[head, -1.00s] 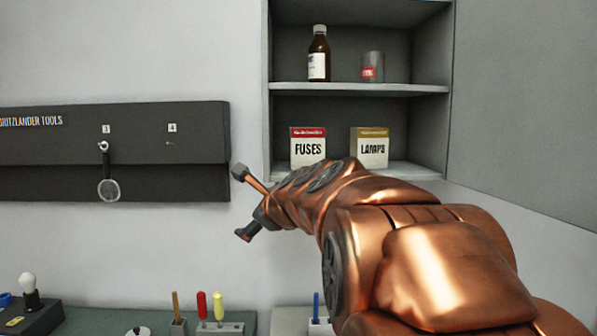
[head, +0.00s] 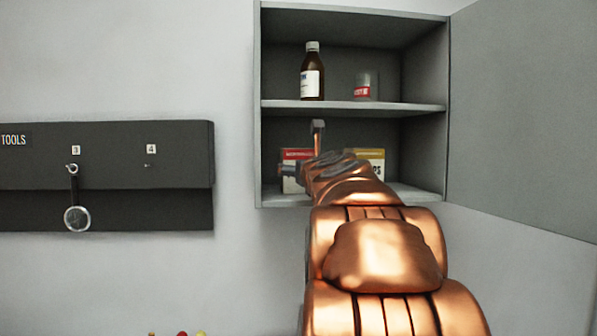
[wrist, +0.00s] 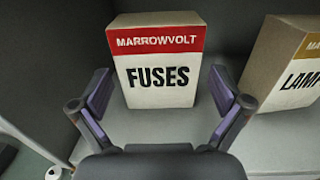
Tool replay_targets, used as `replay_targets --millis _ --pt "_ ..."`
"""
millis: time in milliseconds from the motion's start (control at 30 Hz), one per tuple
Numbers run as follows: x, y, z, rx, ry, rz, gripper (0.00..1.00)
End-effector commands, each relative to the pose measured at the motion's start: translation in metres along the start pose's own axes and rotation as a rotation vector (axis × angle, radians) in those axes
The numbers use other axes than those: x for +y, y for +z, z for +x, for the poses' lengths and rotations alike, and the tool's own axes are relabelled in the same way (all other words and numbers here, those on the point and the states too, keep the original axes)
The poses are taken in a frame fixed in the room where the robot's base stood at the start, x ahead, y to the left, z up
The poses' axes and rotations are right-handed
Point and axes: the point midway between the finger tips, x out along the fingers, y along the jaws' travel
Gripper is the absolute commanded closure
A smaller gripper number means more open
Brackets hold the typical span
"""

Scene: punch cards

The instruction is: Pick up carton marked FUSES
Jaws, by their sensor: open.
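The carton marked FUSES (wrist: 158,72) is white with a red top band and stands upright on the cabinet's lower shelf. In the wrist view it is straight ahead, between and just beyond the fingers of my gripper (wrist: 160,108). My gripper is open and empty, with one finger toward each side of the carton. In the head view the carton (head: 289,184) is mostly hidden behind my arm, with its left part showing.
A carton marked LAMPS (wrist: 293,75) stands to the right, close to the right finger. The cabinet's left wall (head: 258,110) is near. A tool board (head: 110,200) hangs further left.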

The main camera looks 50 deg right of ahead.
Motion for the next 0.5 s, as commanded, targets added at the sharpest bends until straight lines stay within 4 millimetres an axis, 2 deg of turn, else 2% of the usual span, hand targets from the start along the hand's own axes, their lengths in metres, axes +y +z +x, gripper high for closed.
replay_targets --millis 167,500 --pt "0.001 0.003 0.010 0.001 0.000 -0.001 0.00" --pt "0.002 0.007 0.045 0.001 0.001 -0.003 0.00"
